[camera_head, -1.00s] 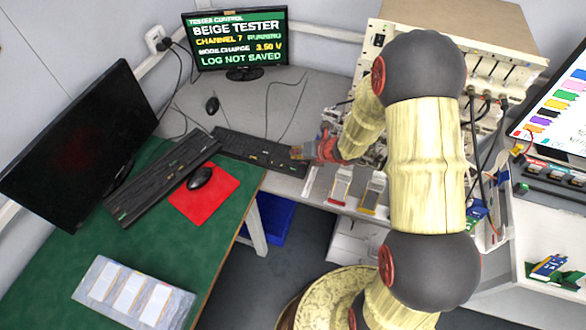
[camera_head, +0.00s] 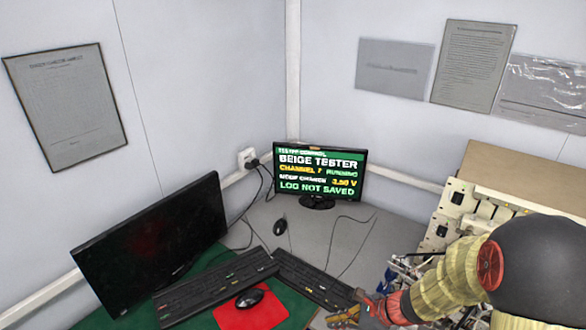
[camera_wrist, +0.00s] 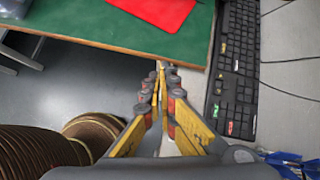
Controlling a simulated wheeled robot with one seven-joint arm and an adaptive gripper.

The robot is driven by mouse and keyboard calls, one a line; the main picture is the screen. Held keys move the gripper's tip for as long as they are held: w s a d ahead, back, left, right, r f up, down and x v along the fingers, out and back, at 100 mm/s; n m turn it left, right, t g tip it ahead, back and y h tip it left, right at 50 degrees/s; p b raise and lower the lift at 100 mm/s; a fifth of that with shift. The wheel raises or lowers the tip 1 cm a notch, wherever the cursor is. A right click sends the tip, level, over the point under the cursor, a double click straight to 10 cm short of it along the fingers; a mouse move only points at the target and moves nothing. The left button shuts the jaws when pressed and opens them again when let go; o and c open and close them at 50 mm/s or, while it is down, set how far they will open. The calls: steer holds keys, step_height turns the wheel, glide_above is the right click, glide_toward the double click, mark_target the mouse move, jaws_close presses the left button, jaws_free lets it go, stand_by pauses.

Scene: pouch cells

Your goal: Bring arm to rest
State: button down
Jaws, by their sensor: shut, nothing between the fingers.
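My gripper (camera_head: 345,316) is at the bottom edge of the head view, by the right end of the grey desk's keyboard (camera_head: 312,280). In the wrist view my gripper (camera_wrist: 160,70) has its yellow fingers closed together at the tips, with nothing between them. The fingertips appear over the gap near the green desk's edge, left of the keyboard (camera_wrist: 236,70). My arm comes in from the lower right of the head view, bent at the dark joint. Most of the arm is out of frame.
The tester screen (camera_head: 318,172) reads "LOG NOT SAVED". The beige tester (camera_head: 452,212) stands behind my arm at right. A dark monitor (camera_head: 150,245), a second keyboard (camera_head: 215,290) and a mouse on a red mat (camera_head: 262,315) are at left. Blue items (camera_wrist: 285,160) lie near the gripper's right.

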steer(key=s+d+r+n+g+h, duration=0.1)
steer(key=s+d+r+n+h, duration=0.15)
steer(key=s+r+n, duration=0.55)
steer(key=s+d+r+n+g+h, duration=0.1)
steer(key=s+d+r+n+h, duration=0.15)
steer(key=s+r+n, duration=0.6)
step_height(320, 180, up, 10)
steer(key=s+d+n+t+h, duration=0.1)
steer(key=s+n+t+h, duration=0.1)
steer(key=n+t, duration=0.2)
steer(key=shift+s+d+n, duration=0.15)
steer(key=shift+d+n, duration=0.25)
steer(key=shift+n, duration=0.25)
steer(key=shift+r, duration=0.1)
